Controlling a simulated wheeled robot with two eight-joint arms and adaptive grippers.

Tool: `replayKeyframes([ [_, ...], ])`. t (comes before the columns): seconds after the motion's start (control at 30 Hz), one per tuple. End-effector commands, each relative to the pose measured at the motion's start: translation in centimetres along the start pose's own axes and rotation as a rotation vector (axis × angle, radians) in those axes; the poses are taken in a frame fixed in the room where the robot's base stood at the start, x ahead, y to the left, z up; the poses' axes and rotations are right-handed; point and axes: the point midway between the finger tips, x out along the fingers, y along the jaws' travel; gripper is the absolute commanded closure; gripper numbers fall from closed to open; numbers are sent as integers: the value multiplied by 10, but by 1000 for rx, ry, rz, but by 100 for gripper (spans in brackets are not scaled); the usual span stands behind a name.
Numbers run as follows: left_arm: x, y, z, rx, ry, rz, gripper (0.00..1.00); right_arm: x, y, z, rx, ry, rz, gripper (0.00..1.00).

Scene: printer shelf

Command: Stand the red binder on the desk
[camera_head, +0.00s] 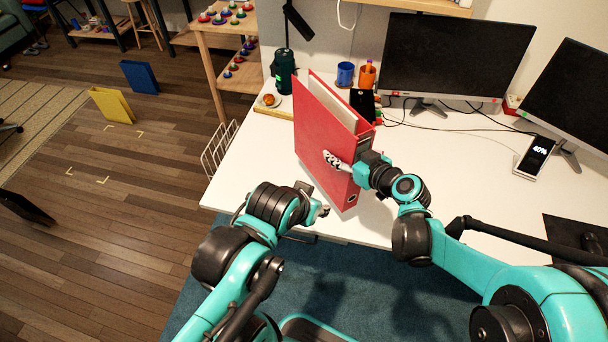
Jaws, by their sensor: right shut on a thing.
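The red binder (318,128) is upright over the left part of the white desk (242,165), spine toward me. My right gripper (337,160) is shut on the binder, with one finger against its left cover near the spine. The other finger is hidden. I cannot tell whether the binder's bottom edge touches the desk. My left gripper (318,203) is low at the desk's front edge, in front of the binder and apart from it. Its fingers are small and partly hidden, so its opening is unclear.
Two monitors (455,58) stand right. A wire rack (217,150) is left. Yellow (112,105) and blue (139,76) binders are on the floor.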

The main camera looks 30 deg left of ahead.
Motion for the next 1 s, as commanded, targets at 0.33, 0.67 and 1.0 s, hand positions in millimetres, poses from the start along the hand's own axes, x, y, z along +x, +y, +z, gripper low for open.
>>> replayKeyframes([
  [0.33,22,0,16,0,0,0,60,71,-45,21,-1,2,-1,100],
  [0.67,28,0,20,0,0,0,60,92,-57,28,1,2,3,100],
  [1.0,42,0,30,0,0,0,60,106,-56,62,2,2,3,100],
])
